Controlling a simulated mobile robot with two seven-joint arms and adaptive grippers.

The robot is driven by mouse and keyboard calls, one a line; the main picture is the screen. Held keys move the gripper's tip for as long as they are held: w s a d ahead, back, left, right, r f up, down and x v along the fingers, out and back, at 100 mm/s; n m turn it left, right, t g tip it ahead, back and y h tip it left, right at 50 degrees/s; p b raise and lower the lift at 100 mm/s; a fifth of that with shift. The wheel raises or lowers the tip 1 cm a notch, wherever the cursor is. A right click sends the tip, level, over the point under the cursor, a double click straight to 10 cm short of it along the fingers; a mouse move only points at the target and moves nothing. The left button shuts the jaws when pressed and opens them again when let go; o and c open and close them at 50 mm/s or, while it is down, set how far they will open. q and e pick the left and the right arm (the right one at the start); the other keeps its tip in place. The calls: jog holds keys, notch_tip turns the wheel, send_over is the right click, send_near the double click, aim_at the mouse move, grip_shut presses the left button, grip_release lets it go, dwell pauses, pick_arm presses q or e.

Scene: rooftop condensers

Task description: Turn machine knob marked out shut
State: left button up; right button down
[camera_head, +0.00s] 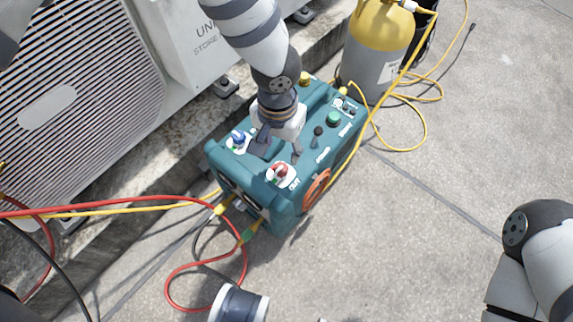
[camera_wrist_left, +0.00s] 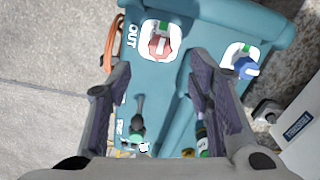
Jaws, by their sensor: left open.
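The teal machine (camera_head: 333,158) stands on the concrete. Its red knob (camera_head: 281,171) sits on a white plate at the near end, next to the marking OUT (camera_head: 294,183). The wrist view shows the red knob (camera_wrist_left: 159,46) at the top, with green on its plate, and the OUT marking (camera_wrist_left: 132,37) beside it. A blue knob (camera_head: 238,138) sits at the other corner and shows in the wrist view (camera_wrist_left: 245,67). My left gripper (camera_head: 279,151) is open above the machine's top, its fingers apart and empty, just short of the red knob. My right gripper is out of view.
A grey cylinder with a yellow top (camera_head: 376,50) stands behind the machine. Red and yellow hoses (camera_head: 205,203) run to the machine's near end. Condenser units (camera_head: 75,100) line the left on a concrete ledge. Pavement on the right is mostly clear.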

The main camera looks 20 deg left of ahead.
aim_at(281, 169)
pick_arm(q)
notch_tip(281, 169, down, 8)
jog(key=shift+r+b, duration=0.1)
jog(key=shift+b, duration=1.05)
grip_shut()
